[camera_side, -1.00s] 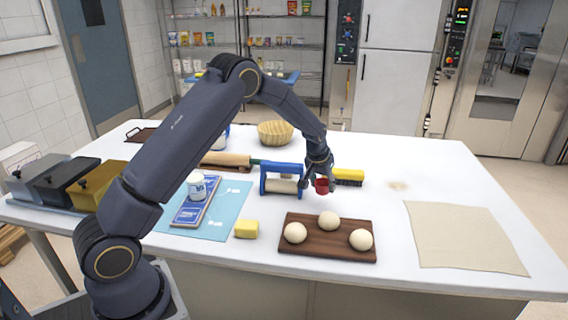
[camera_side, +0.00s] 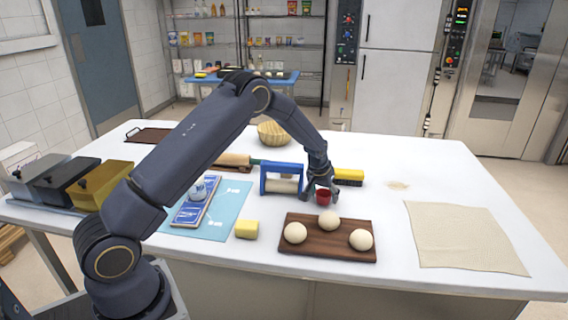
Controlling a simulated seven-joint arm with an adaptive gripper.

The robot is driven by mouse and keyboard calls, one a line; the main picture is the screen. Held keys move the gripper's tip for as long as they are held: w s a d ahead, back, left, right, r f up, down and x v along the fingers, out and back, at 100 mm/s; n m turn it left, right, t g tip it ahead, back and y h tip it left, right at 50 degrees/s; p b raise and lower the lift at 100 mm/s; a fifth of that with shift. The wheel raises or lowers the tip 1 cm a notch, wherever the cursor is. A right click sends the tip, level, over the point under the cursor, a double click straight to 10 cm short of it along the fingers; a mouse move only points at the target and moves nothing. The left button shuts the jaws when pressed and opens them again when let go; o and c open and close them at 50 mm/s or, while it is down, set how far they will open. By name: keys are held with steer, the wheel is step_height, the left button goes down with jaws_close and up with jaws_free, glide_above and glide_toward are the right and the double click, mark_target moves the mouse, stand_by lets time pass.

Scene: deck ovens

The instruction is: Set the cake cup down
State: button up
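The cake cup (camera_side: 323,197) is small and red. It is upright at the middle of the white table, just behind the dark wooden board. It looks to be at table height, but I cannot tell whether its base touches the table. My gripper (camera_side: 321,193) points down over the cup, with one finger on either side of it. The view is too small to tell whether the fingers press on the cup or stand clear of it.
A blue-framed roller (camera_side: 281,178) stands close left of the cup, and a yellow brush (camera_side: 349,175) lies behind it to the right. The wooden board (camera_side: 298,247) with 3 dough balls is in front. The table's right side has free room beside a beige cloth (camera_side: 462,238).

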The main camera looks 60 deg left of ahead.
steer(key=shift+o, duration=0.2)
steer(key=shift+r, duration=0.3)
steer(key=s+d+r+m+h, duration=0.1)
steer(key=s+d+r, duration=0.3)
steer(key=s+r, duration=0.5)
steer(key=s+d+r, duration=0.3)
steer(key=s+r, duration=0.3)
steer(key=r, duration=0.7)
steer(key=s+d+r+m, duration=0.1)
steer(key=s+d, duration=0.2)
steer(key=s, duration=0.8)
steer(key=s+d+r+m+t, duration=0.1)
steer(key=s+d+m, duration=0.1)
steer(key=s, duration=0.9)
steer(key=shift+d+r+m+h, duration=0.3)
steer(key=shift+d+r+h, duration=0.1)
steer(key=shift+d, duration=0.15)
